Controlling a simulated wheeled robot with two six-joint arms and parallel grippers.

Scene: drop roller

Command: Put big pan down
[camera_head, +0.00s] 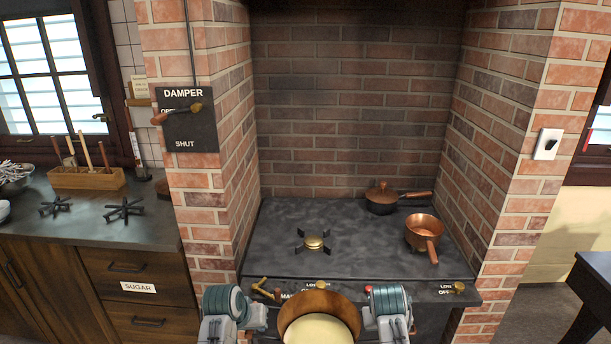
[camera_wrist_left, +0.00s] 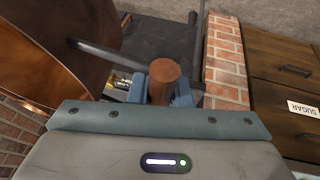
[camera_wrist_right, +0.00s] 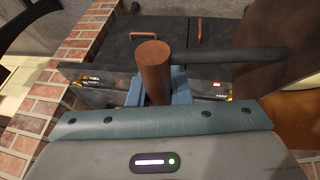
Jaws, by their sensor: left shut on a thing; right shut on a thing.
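The big pan (camera_head: 290,335) is a copper vessel with pale cream-coloured contents, at the bottom of the head view in front of the stove (camera_head: 350,228). Its lower part is cut off by the frame. My left gripper (camera_head: 240,310) is shut on the pan's left wooden handle (camera_wrist_left: 164,75). My right gripper (camera_head: 385,308) is shut on the right wooden handle (camera_wrist_right: 154,65). The pan hangs between both grippers, looks about level, and is clear of the stove top. A brass burner (camera_head: 313,244) with a dark four-armed support lies bare on the stove.
A lidded dark pan (camera_head: 381,201) and a small copper saucepan (camera_head: 423,229) stand at the stove's right. Knobs and a lever (camera_head: 264,289) line the stove's front edge. Brick pillars (camera_head: 204,200) flank the alcove. The stove's left half is clear beside the burner.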

